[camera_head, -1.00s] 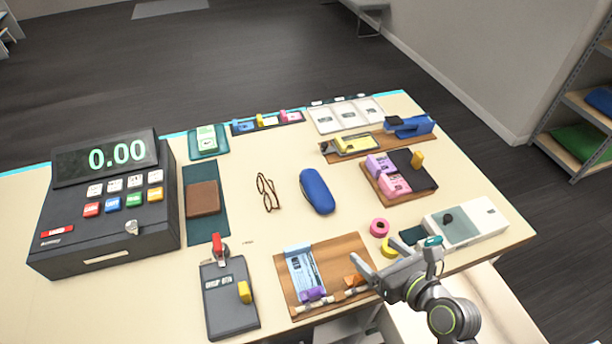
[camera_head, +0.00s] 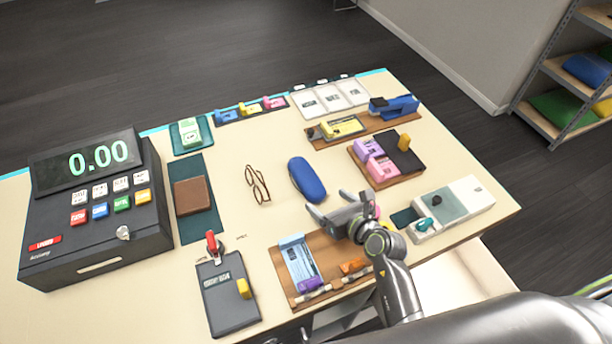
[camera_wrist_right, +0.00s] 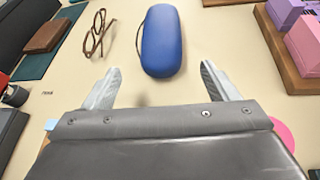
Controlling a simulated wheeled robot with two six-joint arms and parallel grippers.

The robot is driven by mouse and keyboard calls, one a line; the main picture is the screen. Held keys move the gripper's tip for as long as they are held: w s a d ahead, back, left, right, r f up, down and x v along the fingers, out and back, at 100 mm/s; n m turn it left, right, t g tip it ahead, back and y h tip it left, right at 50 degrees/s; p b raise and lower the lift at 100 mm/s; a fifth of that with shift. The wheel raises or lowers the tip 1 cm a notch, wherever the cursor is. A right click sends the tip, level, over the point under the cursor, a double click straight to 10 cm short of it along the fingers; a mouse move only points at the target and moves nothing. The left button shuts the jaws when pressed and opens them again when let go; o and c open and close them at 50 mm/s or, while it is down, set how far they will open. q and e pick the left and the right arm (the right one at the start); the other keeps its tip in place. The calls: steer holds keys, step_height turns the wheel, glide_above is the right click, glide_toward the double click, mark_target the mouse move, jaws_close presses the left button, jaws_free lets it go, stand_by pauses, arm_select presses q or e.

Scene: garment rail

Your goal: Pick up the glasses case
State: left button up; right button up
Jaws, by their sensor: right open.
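The blue glasses case (camera_head: 307,179) lies shut on the cream counter, right of the brown glasses (camera_head: 257,184). My right gripper (camera_head: 328,207) is open and empty, just in front of the near end of the case. In the right wrist view the case (camera_wrist_right: 162,42) lies ahead of the two spread fingers (camera_wrist_right: 160,88), roughly centred between them and apart from both. The glasses (camera_wrist_right: 98,33) show left of the case there. My left gripper is not in view.
A cash register (camera_head: 95,215) stands at the left. A wooden tray with pink and purple blocks (camera_head: 384,173) is right of the case. Bare counter surrounds the case.

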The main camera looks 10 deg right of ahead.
mark_target(320, 194)
steer(key=shift+w+a+f, duration=0.15)
steer(key=shift+w, duration=0.25)
steer(key=shift+w+a+f+p, duration=0.15)
steer(key=shift+w+p, duration=0.15)
steer(key=shift+w, duration=0.15)
steer(key=x, duration=0.3)
steer(key=shift+p, duration=0.35)
steer(key=shift+w+a+f, duration=0.1)
steer(key=shift+w+f, duration=0.15)
steer(key=shift+w, duration=0.3)
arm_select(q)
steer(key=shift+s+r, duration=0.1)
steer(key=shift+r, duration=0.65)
